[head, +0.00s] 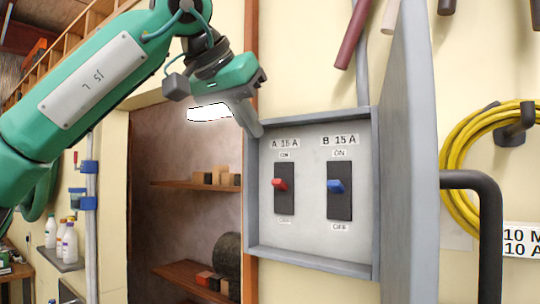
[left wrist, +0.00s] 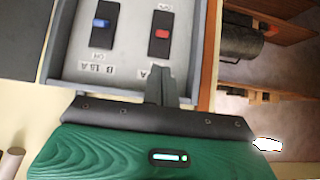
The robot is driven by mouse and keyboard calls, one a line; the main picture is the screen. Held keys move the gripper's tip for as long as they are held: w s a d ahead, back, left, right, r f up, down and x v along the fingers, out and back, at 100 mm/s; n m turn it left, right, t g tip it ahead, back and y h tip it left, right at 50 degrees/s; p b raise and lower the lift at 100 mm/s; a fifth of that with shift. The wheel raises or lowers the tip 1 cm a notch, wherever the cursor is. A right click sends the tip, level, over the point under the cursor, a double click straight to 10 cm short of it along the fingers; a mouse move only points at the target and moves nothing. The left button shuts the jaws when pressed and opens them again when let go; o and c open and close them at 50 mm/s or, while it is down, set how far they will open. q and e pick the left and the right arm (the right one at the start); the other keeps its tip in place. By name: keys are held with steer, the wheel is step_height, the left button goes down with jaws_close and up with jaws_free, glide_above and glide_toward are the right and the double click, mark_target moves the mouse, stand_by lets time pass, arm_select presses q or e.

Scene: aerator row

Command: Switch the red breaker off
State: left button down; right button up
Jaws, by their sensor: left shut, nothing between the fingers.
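The red breaker (head: 279,184) is a red toggle on a black plate under the label A 15 A, with a small label above and below it. It also shows in the left wrist view (left wrist: 163,33), seen upside down. Its lever sits near the plate's middle; I cannot tell clearly which way it is thrown. My left gripper (head: 258,130) is shut and empty, at the box's upper left corner, above and left of the red breaker and apart from it. Its fingers show in the left wrist view (left wrist: 158,77). My right gripper is not in view.
A blue breaker (head: 336,186) marked B 15 A is right of the red one. The grey box (head: 310,262) has raised walls, and its door (head: 408,150) stands open on the right. A yellow hose (head: 462,160) and dark pipe (head: 488,230) are farther right. Shelves (head: 195,186) are at left.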

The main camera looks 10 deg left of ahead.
mark_target(280, 185)
arm_select(q)
steer(key=p+x, duration=0.2)
steer(key=x, duration=0.7)
steer(key=shift+r+p, duration=0.1)
steer(key=shift+p, duration=0.3)
steer(key=shift+w+d+f, duration=0.1)
steer(key=shift+w+f, duration=0.1)
steer(key=shift+f, duration=0.15)
steer(key=shift+f, duration=0.1)
